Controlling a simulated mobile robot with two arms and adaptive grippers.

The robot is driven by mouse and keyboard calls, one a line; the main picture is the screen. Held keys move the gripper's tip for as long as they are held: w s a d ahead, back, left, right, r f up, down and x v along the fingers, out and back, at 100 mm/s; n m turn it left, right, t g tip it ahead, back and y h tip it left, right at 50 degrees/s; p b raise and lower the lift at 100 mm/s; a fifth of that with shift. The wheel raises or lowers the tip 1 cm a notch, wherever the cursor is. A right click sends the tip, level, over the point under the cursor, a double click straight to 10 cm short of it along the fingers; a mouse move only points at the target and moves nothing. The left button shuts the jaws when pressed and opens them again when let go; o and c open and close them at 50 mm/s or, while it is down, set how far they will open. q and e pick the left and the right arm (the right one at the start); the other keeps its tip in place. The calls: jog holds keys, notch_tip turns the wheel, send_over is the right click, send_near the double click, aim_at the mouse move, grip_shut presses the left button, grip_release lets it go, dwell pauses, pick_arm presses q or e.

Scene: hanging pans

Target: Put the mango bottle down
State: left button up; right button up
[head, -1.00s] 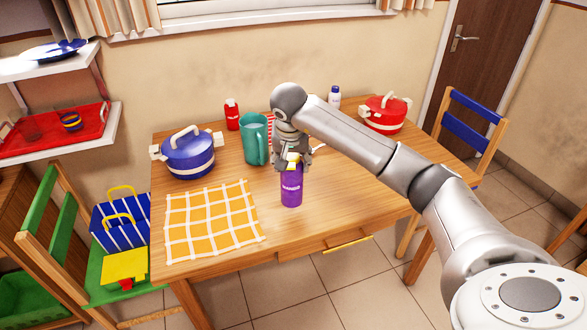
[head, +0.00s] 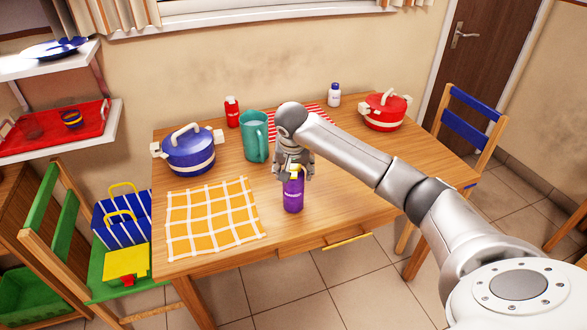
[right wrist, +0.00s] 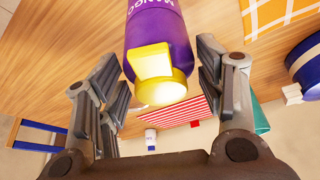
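The mango bottle (head: 293,196) is purple with a yellow top and stands upright near the front edge of the wooden table. In the right wrist view the bottle (right wrist: 160,32) shows its "MANGO" lettering, with its yellow top towards the camera. My right gripper (head: 293,172) is low over the table, at the bottle's upper part. In the right wrist view its fingers (right wrist: 157,70) are spread on either side of the bottle, with visible gaps to the yellow top. My left gripper is not in view.
A yellow checked cloth (head: 212,218) lies left of the bottle. A teal pitcher (head: 254,137), a blue pot (head: 188,153), a red bottle (head: 232,112), a white bottle (head: 334,95) and a red pot (head: 385,110) stand further back. The table right of the bottle is clear.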

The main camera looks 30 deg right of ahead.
jog(key=shift+o, duration=0.7)
jog(key=shift+r, duration=0.15)
jog(key=shift+r, duration=0.3)
jog(key=v, duration=1.1)
jog(key=shift+r+b, duration=0.25)
jog(key=shift+b, duration=0.2)
jog(key=shift+s, duration=0.1)
